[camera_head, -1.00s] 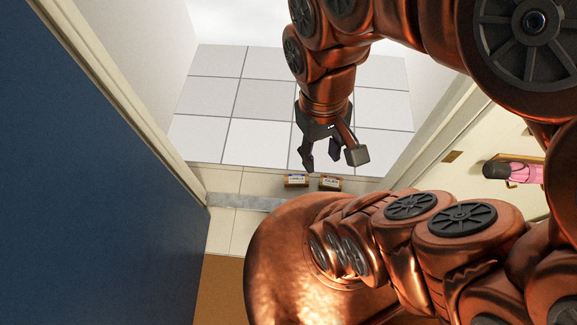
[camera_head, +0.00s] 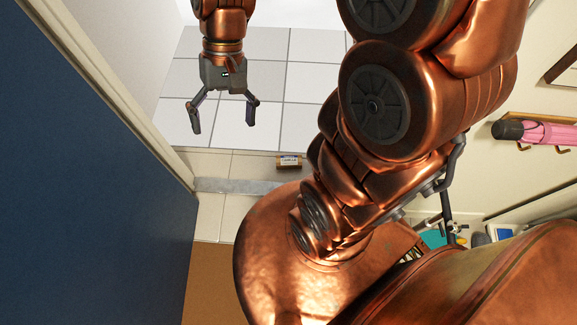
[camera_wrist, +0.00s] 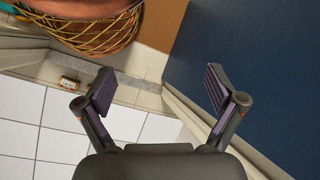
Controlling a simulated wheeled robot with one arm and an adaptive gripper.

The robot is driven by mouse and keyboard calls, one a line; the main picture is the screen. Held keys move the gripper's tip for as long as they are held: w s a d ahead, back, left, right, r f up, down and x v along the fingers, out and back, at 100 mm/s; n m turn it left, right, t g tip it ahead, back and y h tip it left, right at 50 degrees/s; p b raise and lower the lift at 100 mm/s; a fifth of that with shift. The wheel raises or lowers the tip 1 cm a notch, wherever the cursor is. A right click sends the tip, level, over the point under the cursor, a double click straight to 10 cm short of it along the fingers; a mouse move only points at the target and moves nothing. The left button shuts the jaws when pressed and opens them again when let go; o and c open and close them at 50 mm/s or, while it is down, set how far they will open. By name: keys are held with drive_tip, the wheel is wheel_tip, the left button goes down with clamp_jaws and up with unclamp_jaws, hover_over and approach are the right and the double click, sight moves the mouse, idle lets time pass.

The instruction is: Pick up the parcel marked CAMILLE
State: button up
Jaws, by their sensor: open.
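One small brown parcel (camera_head: 289,161) with a pale label lies on the light floor tiles, just beyond the grey threshold strip. Its lettering is too small to read, so I cannot tell whether it says CAMILLE. A small parcel (camera_wrist: 69,83) also shows at the left of the wrist view. My gripper (camera_head: 222,120) is open and empty, up and to the left of the parcel in the head view. Both spread fingers (camera_wrist: 160,90) show in the wrist view with nothing between them. A second parcel seen earlier is not visible now; my arm covers the area to the right.
A blue door panel (camera_head: 85,170) fills the left side, with a pale frame (camera_head: 130,105) beside it. A grey strip (camera_head: 225,186) crosses the floor. Pink rolled items (camera_head: 550,133) hang on the right wall. Open tiled floor (camera_head: 300,75) lies beyond the doorway.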

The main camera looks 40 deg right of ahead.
drive_tip(key=w+f+m+y+b, duration=0.55)
drive_tip(key=w+f+b, duration=0.45)
drive_tip(key=w+f, duration=0.55)
drive_tip(key=w+d+f+m+t+y+b, duration=0.1)
drive_tip(key=w+d+f+m+b, duration=0.15)
drive_tip(key=f, duration=0.45)
drive_tip(key=w+d+f+m+t+y+b, duration=0.1)
drive_tip(key=w+d+f+t+b, duration=0.2)
drive_tip(key=f, duration=0.4)
drive_tip(key=w+d+f+m+y+b, duration=0.2)
drive_tip(key=w+d+f+b, duration=0.15)
drive_tip(key=f, duration=0.35)
drive_tip(key=m+t+h+b, duration=0.3)
drive_tip(key=m+t+b, duration=0.65)
drive_tip(key=b, duration=0.65)
approach(284, 160)
drive_tip(key=shift+w+a+m+g, duration=0.2)
drive_tip(key=shift+w+m+g, duration=0.75)
drive_tip(key=shift+w, duration=0.25)
drive_tip(key=shift+s+a+b+x, duration=0.15)
drive_tip(key=shift+b+x, duration=0.9)
drive_tip(key=shift+x, duration=0.85)
drive_tip(key=shift+s+a+b+x, duration=0.15)
drive_tip(key=shift+b+x, duration=0.9)
drive_tip(key=shift+x, duration=0.9)
drive_tip(key=shift+r, duration=0.25)
drive_tip(key=shift+c, duration=0.4)
